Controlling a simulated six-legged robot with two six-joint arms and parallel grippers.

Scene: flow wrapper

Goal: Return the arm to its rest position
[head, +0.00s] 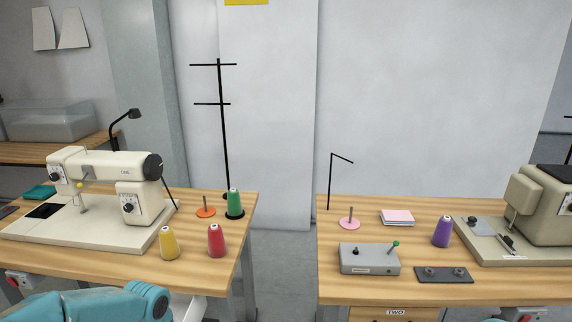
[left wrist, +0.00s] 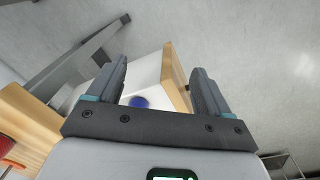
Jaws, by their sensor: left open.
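My left arm (head: 118,303) shows in teal at the lower left of the head view, below the front edge of the left table. Its gripper is outside the head view. In the left wrist view my left gripper (left wrist: 157,90) is open, with its two dark fingers spread apart. Nothing is between the fingertips. Beyond them are a white surface with a wooden edge (left wrist: 177,82) and a small blue round thing (left wrist: 139,102). My right gripper is in neither view.
The left table (head: 205,279) holds a sewing machine (head: 112,172) and yellow (head: 169,244), red (head: 216,241) and green (head: 234,203) cones. The right table (head: 335,289) holds a grey box (head: 369,260), a purple cone (head: 442,232) and another machine (head: 540,208). A floor gap (head: 284,265) separates the tables.

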